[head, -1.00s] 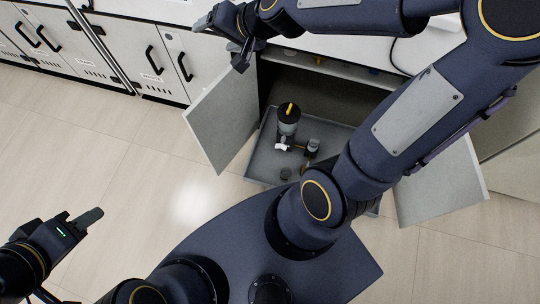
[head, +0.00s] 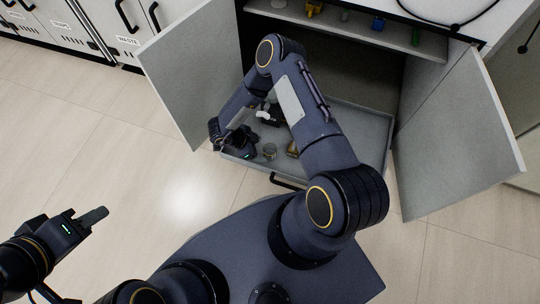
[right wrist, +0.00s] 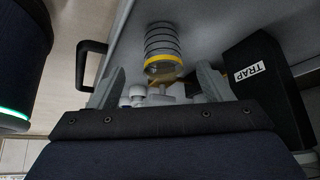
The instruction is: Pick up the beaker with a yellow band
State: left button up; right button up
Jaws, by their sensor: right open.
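The beaker with a yellow band (right wrist: 162,52) shows in the right wrist view, a clear ringed vessel ahead of my right gripper (right wrist: 161,76). Its yellow band faces the open fingers, with nothing held between them. In the head view my right gripper (head: 240,144) is low at the left part of the pull-out tray. A small clear beaker (head: 270,151) stands just right of it; its band cannot be made out there. My left gripper (head: 88,220) is at the lower left over the floor, far from the tray; its finger gap is not clear.
The grey tray (head: 375,128) sits between two open cabinet doors, left (head: 190,75) and right (head: 455,130). A brown bottle (head: 292,149) is near the beaker, partly behind my arm. A black box labelled TRAP (right wrist: 265,88) stands right in the wrist view. A shelf (head: 350,30) lies above.

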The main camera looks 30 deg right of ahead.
aim_at(268, 152)
jog(key=shift+b+x, duration=0.35)
jog(key=shift+x, duration=0.75)
jog(key=b+x, duration=0.1)
jog(key=x, duration=0.1)
jog(key=b+x, duration=0.2)
jog(key=x, duration=0.1)
jog(key=shift+w+f, duration=0.2)
jog(key=shift+w, duration=0.05)
jog(key=c, duration=1.1)
jog(key=shift+o, duration=0.2)
jog(key=shift+r, duration=0.1)
jog(key=shift+r, duration=0.1)
